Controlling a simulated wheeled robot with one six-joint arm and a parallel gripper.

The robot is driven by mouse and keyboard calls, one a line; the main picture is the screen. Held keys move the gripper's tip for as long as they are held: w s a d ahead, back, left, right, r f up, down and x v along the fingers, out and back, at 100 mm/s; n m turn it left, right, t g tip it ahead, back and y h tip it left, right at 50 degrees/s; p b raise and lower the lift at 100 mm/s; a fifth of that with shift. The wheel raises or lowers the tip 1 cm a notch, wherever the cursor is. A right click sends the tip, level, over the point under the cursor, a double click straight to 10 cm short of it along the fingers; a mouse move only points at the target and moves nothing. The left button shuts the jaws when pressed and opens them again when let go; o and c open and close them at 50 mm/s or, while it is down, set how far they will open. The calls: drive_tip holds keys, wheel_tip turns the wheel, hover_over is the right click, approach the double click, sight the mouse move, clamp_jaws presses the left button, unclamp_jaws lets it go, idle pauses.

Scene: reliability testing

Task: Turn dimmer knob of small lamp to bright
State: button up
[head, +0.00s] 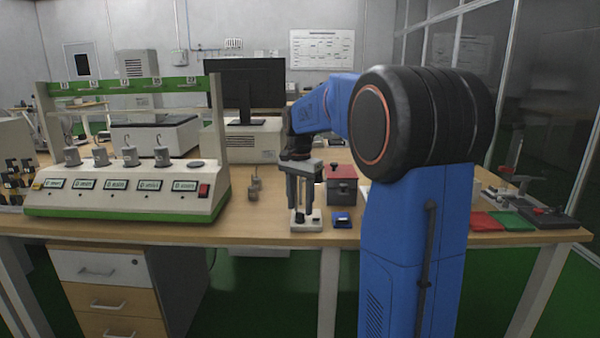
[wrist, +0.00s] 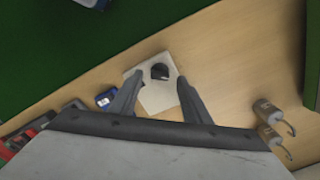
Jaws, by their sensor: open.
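A small white base plate (head: 313,225) stands near the front edge of the table, below my gripper (head: 306,203). In the wrist view the plate (wrist: 158,98) carries a round dark knob (wrist: 160,71). My gripper (wrist: 159,79) is open and points down, with one finger on each side of the knob's near side. The fingers look empty. I cannot tell whether they touch the knob or plate. A lamp head or bulb cannot be made out, and the fingers cover part of the plate.
A small blue item (head: 343,219) lies just right of the plate. Metal hooked weights (wrist: 268,110) stand to the left in the head view. A green-and-white test rig (head: 130,207) fills the table's left.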

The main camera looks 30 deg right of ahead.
sight(300, 212)
wheel_tip(300, 212, up, 15)
idle(0.4)
drive_tip(key=shift+r, duration=0.1)
